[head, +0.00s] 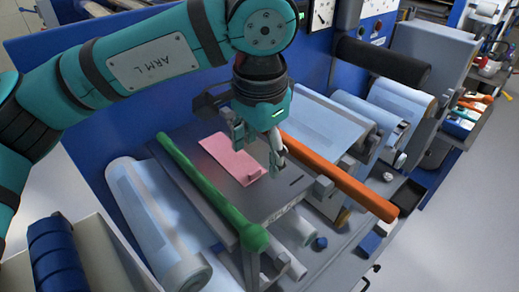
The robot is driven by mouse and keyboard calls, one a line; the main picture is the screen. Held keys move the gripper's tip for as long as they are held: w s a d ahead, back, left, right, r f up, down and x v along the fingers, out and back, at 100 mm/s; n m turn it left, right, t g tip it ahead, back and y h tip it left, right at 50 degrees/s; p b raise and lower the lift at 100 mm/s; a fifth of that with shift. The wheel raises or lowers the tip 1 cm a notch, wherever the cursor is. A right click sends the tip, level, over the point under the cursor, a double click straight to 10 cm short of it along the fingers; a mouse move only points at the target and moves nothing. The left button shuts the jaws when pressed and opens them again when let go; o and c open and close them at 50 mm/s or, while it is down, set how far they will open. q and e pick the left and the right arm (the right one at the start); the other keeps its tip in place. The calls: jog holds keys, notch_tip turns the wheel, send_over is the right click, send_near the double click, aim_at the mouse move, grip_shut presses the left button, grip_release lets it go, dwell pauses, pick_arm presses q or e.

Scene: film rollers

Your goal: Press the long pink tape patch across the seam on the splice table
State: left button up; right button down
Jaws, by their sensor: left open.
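The long pink tape patch (222,151) lies on the grey splice table (262,203), slanting from back left to front right. A small pink tab stands at its front end. My left gripper (258,153) points down over the right side of the patch, its fingers apart with nothing seen between them. It partly covers the view of the patch and table. I cannot tell whether the fingertips touch the table. I cannot make out the seam. My right gripper is not in view.
A green bar (204,187) edges the table's left side and an orange bar (340,178) its right. More pale rolls (400,103) and a black roller (383,62) lie right. A blue panel (110,140) rises behind. The table's front is clear.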

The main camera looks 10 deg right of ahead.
pick_arm(q)
jog(key=shift+r+p, duration=1)
jog(key=shift+r, duration=0.65)
